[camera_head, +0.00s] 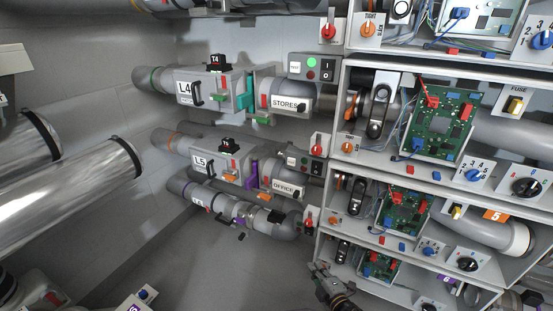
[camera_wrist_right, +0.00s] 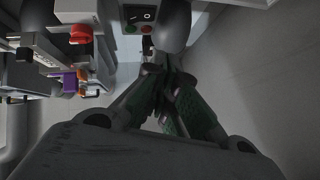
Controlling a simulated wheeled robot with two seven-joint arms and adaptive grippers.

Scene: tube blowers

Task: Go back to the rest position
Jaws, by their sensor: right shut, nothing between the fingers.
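My right gripper (camera_head: 322,270) is low in the head view, beside the left end of the lower shelves. It points up and its arm runs off the bottom edge. In the right wrist view its two dark fingers (camera_wrist_right: 168,72) converge and are shut with nothing between them. They are in front of a grey pipe below a panel with a red and a green button (camera_wrist_right: 139,22). I cannot tell the gap to it. My left gripper does not show.
Shelves (camera_head: 340,110) on the right hold green circuit boards (camera_head: 440,122), knobs and switches. Grey tube units labelled L4 (camera_head: 184,87) and L5 (camera_head: 200,161) stand in the middle. Large shiny pipes (camera_head: 75,190) run at the left. The grey floor (camera_head: 200,265) at lower middle is clear.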

